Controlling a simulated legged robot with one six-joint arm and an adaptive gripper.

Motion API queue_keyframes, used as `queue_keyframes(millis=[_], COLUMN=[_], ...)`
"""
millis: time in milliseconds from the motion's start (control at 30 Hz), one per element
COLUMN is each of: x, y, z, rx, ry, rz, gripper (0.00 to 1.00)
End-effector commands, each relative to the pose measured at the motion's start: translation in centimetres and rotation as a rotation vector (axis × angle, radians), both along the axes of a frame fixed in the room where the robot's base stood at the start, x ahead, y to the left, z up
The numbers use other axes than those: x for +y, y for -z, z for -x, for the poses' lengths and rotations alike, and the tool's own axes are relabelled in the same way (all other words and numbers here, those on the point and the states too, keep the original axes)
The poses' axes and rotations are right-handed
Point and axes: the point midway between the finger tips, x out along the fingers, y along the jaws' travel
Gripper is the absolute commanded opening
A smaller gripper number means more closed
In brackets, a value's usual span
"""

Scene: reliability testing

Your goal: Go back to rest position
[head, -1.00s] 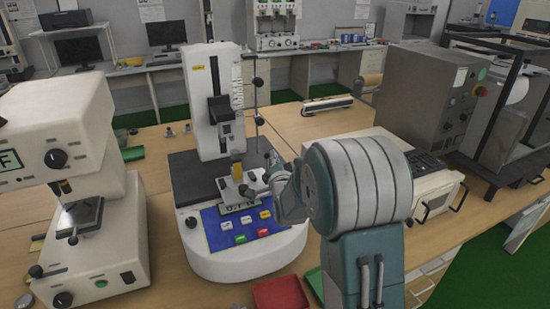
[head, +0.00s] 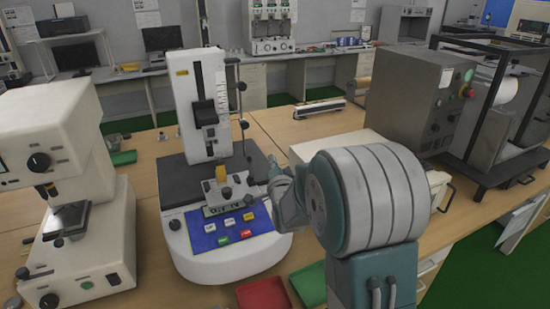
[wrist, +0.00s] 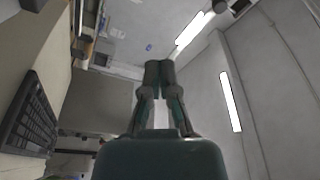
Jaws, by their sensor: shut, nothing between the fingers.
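My gripper (wrist: 158,72) shows in the wrist view with its two dark fingers together and nothing between them. It points away from the camera, with grey wall and lit strips beyond. In the head view my grey and teal arm fills the lower right of centre and mostly hides the gripper. The visible end of the arm is beside the right side of the white tester (head: 225,258), which has a blue button panel (head: 205,240). I cannot tell whether it touches the tester.
A second white instrument (head: 75,255) stands at the left on the wooden bench. A grey control box (head: 405,95) and black frame stand at the right. Red (head: 263,294) and green (head: 308,284) trays lie in front. A keyboard (wrist: 28,118) shows in the wrist view.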

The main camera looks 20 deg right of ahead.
Motion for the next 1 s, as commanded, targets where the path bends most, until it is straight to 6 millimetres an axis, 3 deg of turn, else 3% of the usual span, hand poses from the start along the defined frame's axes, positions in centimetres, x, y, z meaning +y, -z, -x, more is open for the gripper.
queue_keyframes(millis=[400,733,1000], x=[0.0,1.1,3.2], y=[1.0,0.7,-0.8], z=[6.2,6.9,9.5], rx=[0.001,0.028,0.302], ry=[-0.001,-0.004,-0.045], rz=[-0.010,0.015,0.192], gripper=[0.00,0.00,0.00])
